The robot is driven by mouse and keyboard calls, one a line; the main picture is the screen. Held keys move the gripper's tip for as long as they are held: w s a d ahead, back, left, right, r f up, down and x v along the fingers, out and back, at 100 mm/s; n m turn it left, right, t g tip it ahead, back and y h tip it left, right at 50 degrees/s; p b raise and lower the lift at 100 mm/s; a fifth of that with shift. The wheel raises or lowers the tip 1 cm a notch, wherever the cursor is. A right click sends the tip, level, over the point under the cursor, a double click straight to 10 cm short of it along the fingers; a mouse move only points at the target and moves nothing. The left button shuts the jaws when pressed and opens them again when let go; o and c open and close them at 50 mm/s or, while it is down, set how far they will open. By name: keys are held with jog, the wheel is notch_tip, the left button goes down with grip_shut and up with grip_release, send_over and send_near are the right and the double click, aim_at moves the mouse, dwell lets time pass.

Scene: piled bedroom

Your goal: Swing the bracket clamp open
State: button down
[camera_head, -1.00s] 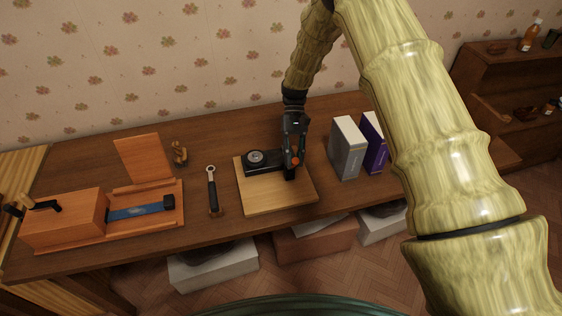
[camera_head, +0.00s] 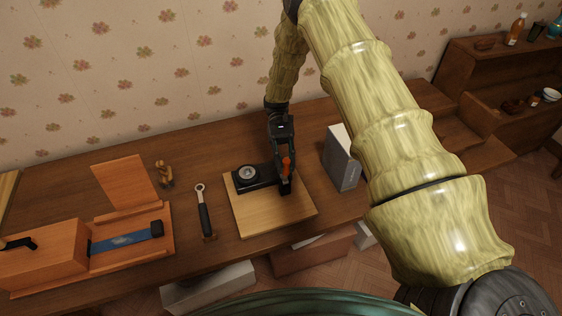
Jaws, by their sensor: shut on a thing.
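The bracket clamp (camera_head: 252,176) is a black device with a round dial-like part at its left end and an orange-red handle at its right. It is mounted on a light wooden board (camera_head: 262,217) on the brown table. My gripper (camera_head: 285,172) points down at the clamp's right end and is shut on the orange-red handle (camera_head: 286,167). The fingers hide part of the handle and the clamp's right end, so the exact hold is hard to see.
A wrench-like tool with a black grip (camera_head: 205,215) lies left of the board. Further left stand a wooden box (camera_head: 45,252), a tray with a blue strap (camera_head: 122,241) and a small brass-coloured object (camera_head: 164,174). A grey-white box (camera_head: 342,160) stands close on the right. Shelves (camera_head: 470,80) stand beyond.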

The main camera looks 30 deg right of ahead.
jog(key=c, duration=1.3)
grip_release()
jog(key=v, duration=1.2)
